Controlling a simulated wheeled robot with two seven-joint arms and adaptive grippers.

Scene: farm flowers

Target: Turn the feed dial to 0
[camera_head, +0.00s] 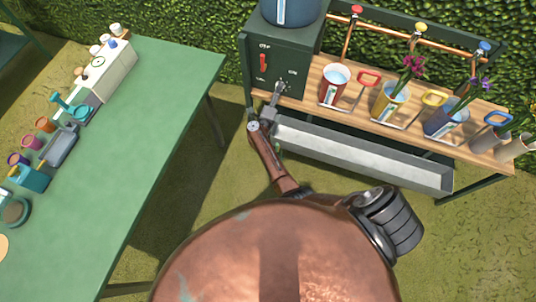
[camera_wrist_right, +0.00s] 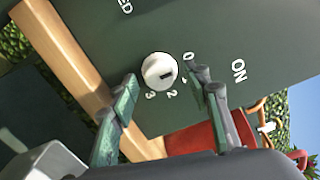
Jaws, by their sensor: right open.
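The feed dial (camera_wrist_right: 158,68) is a round white knob with a short dark mark, on a dark green panel in the right wrist view. The numbers 0, 2 and 3 are readable around its right and lower side. The mark faces lower right, away from the 0; its exact number is hard to tell. My right gripper (camera_wrist_right: 165,80) is open, with one finger on each side of the dial in the picture. No contact shows. In the head view my right gripper (camera_head: 279,88) is at the front of the green cabinet (camera_head: 285,50). My left gripper is not in view.
A red lever (camera_head: 263,63) is on the cabinet front, left of my gripper. A grey trough (camera_head: 360,155) runs below a wooden shelf with flower buckets, right of my arm. A green table (camera_head: 150,130) with small tools stands at left. Grass lies between.

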